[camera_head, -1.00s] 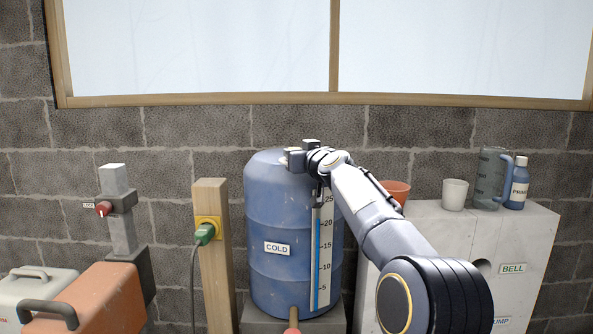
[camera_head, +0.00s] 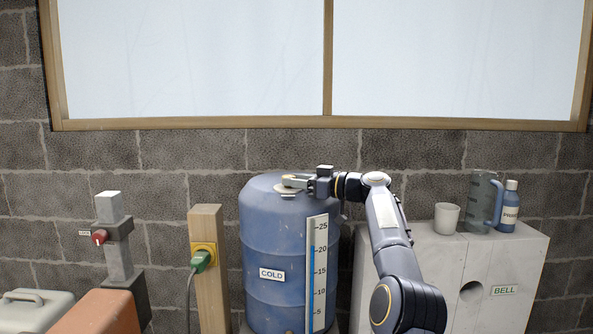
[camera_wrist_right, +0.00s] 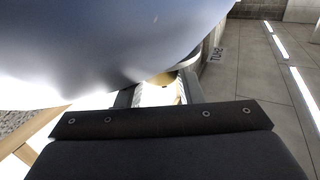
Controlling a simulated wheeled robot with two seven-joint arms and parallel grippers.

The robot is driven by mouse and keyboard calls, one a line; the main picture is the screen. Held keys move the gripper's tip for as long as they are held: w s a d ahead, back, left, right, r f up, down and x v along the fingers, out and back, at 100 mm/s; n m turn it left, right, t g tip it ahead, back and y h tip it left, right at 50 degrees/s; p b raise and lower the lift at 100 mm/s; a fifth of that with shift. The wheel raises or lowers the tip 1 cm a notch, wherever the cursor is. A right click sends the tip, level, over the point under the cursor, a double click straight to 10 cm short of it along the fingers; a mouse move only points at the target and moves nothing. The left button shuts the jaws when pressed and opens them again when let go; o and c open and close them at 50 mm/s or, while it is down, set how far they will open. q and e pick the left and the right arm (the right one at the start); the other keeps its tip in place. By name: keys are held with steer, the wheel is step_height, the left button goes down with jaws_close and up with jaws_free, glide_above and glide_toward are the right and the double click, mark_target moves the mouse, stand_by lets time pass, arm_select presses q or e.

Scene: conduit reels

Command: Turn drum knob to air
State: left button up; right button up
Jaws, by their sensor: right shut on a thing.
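A blue drum (camera_head: 275,235) with a "COLD" label and a level scale (camera_head: 317,280) stands in the middle of the head view. A pale, flat round knob (camera_head: 287,190) sits on its top, partly covered by my gripper. My right gripper (camera_head: 296,182) lies nearly level over the drum top, coming from the right, and is shut on the knob. In the right wrist view its fingers (camera_wrist_right: 160,95) close on a pale piece with a tan part behind. No mark on the knob can be read. My left gripper is not in view.
Left of the drum stand a wooden post (camera_head: 207,285) with a green plug (camera_head: 201,261) and a grey post with a red knob (camera_head: 99,237). On the right, a grey block (camera_head: 510,255) bears a white cup (camera_head: 446,217), a jug (camera_head: 481,205) and a blue bottle (camera_head: 508,210).

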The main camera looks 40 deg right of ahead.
stand_by(0.5)
steer(key=o, duration=1)
steer(key=shift+c, duration=0.2)
steer(key=shift+s+d+f, duration=0.1)
steer(key=shift+s+d, duration=0.05)
steer(key=shift+s, duration=0.05)
steer(key=b+v, duration=0.2)
steer(key=v, duration=0.4)
steer(key=shift+s+d, duration=0.3)
steer(key=shift+s, duration=0.25)
